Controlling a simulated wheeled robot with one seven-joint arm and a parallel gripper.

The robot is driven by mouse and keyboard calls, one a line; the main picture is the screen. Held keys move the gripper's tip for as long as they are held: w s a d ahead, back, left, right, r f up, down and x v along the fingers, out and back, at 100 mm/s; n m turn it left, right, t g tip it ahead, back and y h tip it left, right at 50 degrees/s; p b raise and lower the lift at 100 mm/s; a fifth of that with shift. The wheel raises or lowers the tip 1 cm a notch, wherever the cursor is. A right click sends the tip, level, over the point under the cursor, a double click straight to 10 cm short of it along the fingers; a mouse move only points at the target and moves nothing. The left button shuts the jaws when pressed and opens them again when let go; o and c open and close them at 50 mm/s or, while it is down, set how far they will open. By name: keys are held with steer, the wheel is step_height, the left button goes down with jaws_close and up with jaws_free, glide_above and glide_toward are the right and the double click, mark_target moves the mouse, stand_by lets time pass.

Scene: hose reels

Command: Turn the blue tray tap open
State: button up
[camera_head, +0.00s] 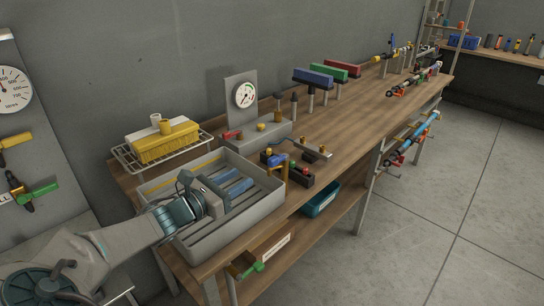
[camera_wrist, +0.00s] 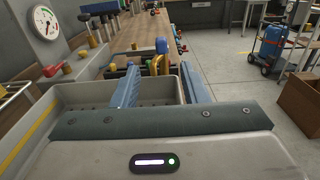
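The blue tray tap (camera_head: 276,159) has a blue handle on a brass body by the right end of the grey tray (camera_head: 269,203). In the wrist view the blue handle (camera_wrist: 162,46) shows ahead, between and beyond my fingers, with a yellow-brass part beside it. My gripper (camera_head: 240,180) is over the tray, pointing toward the tap. In the wrist view my gripper (camera_wrist: 159,67) is open, with its two blue fingers wide apart and nothing between them. The fingers are apart from the tap. Its lower body is partly hidden by the tray wall in the wrist view.
A black block with red knobs (camera_head: 300,177) is right of the tap. A green-handled tap (camera_head: 250,270) hangs below the bench. The bench top (camera_head: 345,115) has clear room farther right.

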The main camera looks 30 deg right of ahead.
mark_target(269, 161)
steer(key=b+x, duration=0.1)
steer(key=x, duration=1.3)
steer(key=shift+s, duration=0.1)
jaws_close()
